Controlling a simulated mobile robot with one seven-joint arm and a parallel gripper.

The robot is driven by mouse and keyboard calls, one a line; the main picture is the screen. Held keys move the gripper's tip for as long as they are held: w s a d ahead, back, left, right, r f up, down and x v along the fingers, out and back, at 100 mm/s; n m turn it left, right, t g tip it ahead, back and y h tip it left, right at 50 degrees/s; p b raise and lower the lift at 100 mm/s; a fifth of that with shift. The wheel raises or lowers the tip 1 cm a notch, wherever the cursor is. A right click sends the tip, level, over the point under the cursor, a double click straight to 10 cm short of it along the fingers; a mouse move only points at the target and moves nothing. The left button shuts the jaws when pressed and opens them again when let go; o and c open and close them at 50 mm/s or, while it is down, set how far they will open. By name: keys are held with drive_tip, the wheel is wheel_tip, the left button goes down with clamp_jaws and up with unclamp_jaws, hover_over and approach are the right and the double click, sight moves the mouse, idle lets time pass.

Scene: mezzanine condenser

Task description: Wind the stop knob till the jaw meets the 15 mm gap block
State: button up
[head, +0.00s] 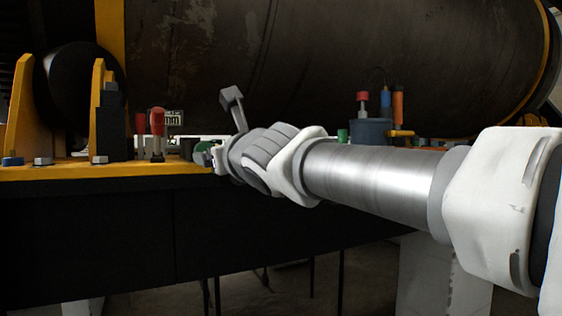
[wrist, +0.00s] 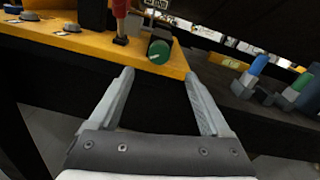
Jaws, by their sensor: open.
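A round green-faced knob (wrist: 159,52), which looks like the stop knob, is at the front edge of the yellow bench (wrist: 90,45). My gripper (wrist: 159,73) is open and empty, and the knob shows between and just beyond its fingertips in the wrist view. The knob's green edge (head: 201,147) also shows in the head view, partly hidden by my gripper (head: 215,157). A red-handled upright lever (head: 157,124) stands left of the knob; it shows in the wrist view too (wrist: 121,20). I cannot make out the jaw or the 15 mm gap block for certain.
A dark stepped block (head: 107,115) and bolt heads (head: 43,161) are on the bench at left. A large dark cylinder (head: 330,60) lies behind. A blue-grey pot (head: 371,131) with coloured handles stands at right. The space before the bench front is open.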

drive_tip(key=v, duration=0.6)
drive_tip(key=shift+s+b, duration=0.25)
drive_tip(key=shift+b, duration=0.05)
drive_tip(key=shift+d, duration=0.1)
